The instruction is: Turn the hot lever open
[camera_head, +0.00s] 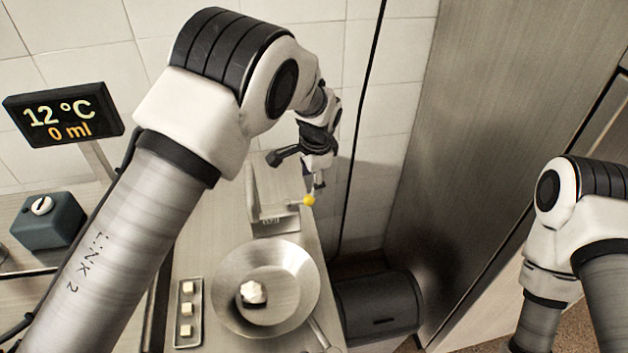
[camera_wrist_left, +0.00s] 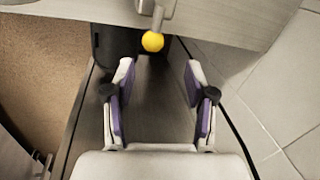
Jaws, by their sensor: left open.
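A small yellow ball knob (camera_head: 309,200) sits at the end of a thin lever at the right side of a metal fixture (camera_head: 272,222) on the counter. No hot marking can be read on it. My left gripper (camera_head: 319,184) reaches down from above, just behind the knob, its fingers small and partly hidden. In the left wrist view, the open, empty jaws of this gripper (camera_wrist_left: 160,72) show, and the yellow knob (camera_wrist_left: 153,41) lies just beyond the fingertips, between their lines. My right arm shows at the right of the head view; its gripper is out of frame.
A display (camera_head: 62,115) reads 12 °C and 0 ml. A black bin (camera_head: 378,308) and a steel panel (camera_head: 480,110) are to the right.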

